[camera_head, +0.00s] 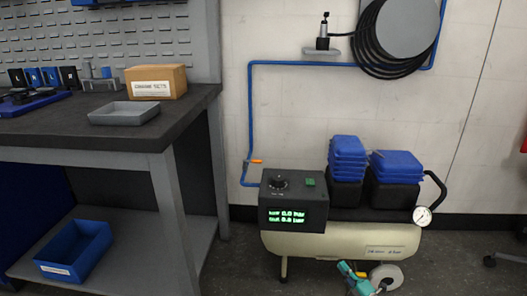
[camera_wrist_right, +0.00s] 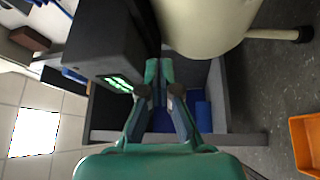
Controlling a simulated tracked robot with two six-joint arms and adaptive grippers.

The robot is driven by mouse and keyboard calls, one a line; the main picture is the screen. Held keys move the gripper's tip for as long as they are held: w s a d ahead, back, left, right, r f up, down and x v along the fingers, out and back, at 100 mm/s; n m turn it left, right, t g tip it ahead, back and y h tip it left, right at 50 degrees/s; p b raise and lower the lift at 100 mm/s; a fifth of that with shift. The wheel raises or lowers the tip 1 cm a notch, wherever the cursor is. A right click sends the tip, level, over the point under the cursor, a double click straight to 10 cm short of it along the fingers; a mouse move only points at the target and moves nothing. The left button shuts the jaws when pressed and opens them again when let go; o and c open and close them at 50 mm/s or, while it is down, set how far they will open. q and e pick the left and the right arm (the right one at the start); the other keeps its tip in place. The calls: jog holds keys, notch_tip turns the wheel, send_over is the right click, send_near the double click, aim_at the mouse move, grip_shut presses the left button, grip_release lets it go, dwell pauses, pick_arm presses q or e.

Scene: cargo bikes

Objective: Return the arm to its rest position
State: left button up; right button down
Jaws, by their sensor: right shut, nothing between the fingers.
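My right gripper (camera_head: 357,279) shows at the bottom edge of the head view, in front of the lower part of the cream compressor tank (camera_head: 300,243). Only its teal end shows; most of the arm is out of frame. In the right wrist view my right gripper (camera_wrist_right: 159,78) has its teal fingers together, with nothing held between them. Beyond the fingers are the dark control box (camera_wrist_right: 108,50) with a green display and the cream tank (camera_wrist_right: 205,22). My left gripper is not in view.
The control box (camera_head: 292,213) reads 0.0 bar. Blue-topped motor parts (camera_head: 347,158) and a gauge (camera_head: 422,216) sit on the compressor. A workbench (camera_head: 110,135) holding a grey tray (camera_head: 124,113) and a cardboard box (camera_head: 155,81) stands left. A blue bin (camera_head: 73,250) lies below. An orange bin (camera_wrist_right: 307,143) shows right in the wrist view.

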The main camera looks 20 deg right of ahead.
jog(key=w+a+r+m+g+y, duration=0.1)
jog(key=w+a+r, duration=0.1)
jog(key=a, duration=0.5)
jog(key=w+a+r+m+g, duration=0.1)
jog(key=w+a+m, duration=0.15)
jog(key=a, duration=0.35)
jog(key=s+a+f+m+g+y, duration=0.1)
jog(key=s+a+m+g, duration=0.2)
jog(key=a, duration=0.5)
jog(key=s+a+f+m+g, duration=0.1)
jog(key=s+a+g, duration=0.25)
jog(key=a, duration=0.55)
jog(key=s+a+f+m+g, duration=0.2)
jog(key=s+m+g, duration=0.15)
jog(key=s, duration=0.65)
jog(key=s+a+f+m+g, duration=0.1)
jog(key=s+f+m+g, duration=0.25)
jog(key=s, duration=0.75)
jog(key=s+a+f+m+g, duration=0.1)
jog(key=s+a+m+g, duration=0.3)
jog(key=s, duration=0.6)
notch_tip(320, 180, up, 38)
jog(key=d+m+p, duration=0.1)
jog(key=d+p, duration=0.1)
jog(key=p, duration=3.6)
jog(key=shift+f+t+h, duration=0.15)
jog(key=shift+t+h, duration=0.2)
jog(key=shift+h, duration=0.05)
jog(key=shift+s+d, duration=0.1)
jog(key=shift+d, duration=0.05)
